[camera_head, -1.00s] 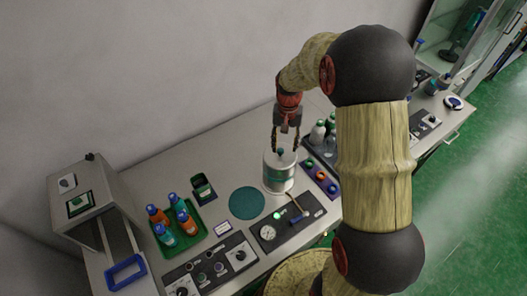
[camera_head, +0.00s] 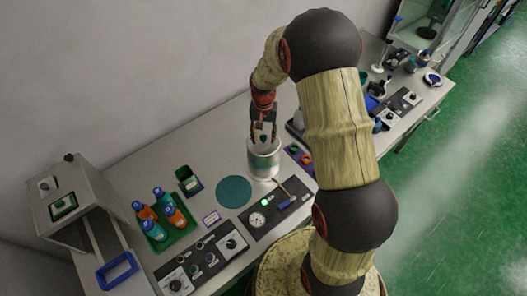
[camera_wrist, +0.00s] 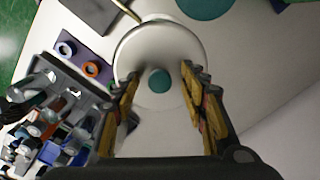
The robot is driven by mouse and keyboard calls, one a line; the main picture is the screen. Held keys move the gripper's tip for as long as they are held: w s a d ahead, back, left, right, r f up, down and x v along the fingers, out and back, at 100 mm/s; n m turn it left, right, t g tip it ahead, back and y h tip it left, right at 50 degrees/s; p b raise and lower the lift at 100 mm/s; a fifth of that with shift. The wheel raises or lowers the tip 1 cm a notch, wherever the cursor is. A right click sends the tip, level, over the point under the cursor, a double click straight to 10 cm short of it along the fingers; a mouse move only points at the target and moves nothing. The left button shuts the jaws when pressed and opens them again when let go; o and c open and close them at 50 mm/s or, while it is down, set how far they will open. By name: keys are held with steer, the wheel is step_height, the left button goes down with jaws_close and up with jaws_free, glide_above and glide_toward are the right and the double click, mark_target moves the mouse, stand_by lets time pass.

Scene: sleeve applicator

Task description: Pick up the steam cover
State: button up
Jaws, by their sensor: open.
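The steam cover appears to be the pale cylinder with a teal band (camera_head: 264,164) on the bench. It stands upright, and in the wrist view its round top (camera_wrist: 150,50) carries a small teal knob (camera_wrist: 159,81). My gripper (camera_head: 263,140) is right above it, pointing down. In the wrist view my gripper (camera_wrist: 160,75) is open, with one finger on each side of the knob and gaps to both. I cannot tell whether the fingertips are level with the knob. The arm and fingers hide part of the top in the head view.
A flat teal disc (camera_head: 234,191) lies left of the cover. A panel with a gauge and lever (camera_head: 272,208) is in front. A green tray (camera_head: 171,231) of several bottles is at left. A rack of vials (camera_wrist: 50,120) and a purple button strip (camera_wrist: 85,63) are beside the cover.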

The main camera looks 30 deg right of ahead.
steer(key=shift+c, duration=1.3)
steer(key=c, duration=0.7)
jaws_close()
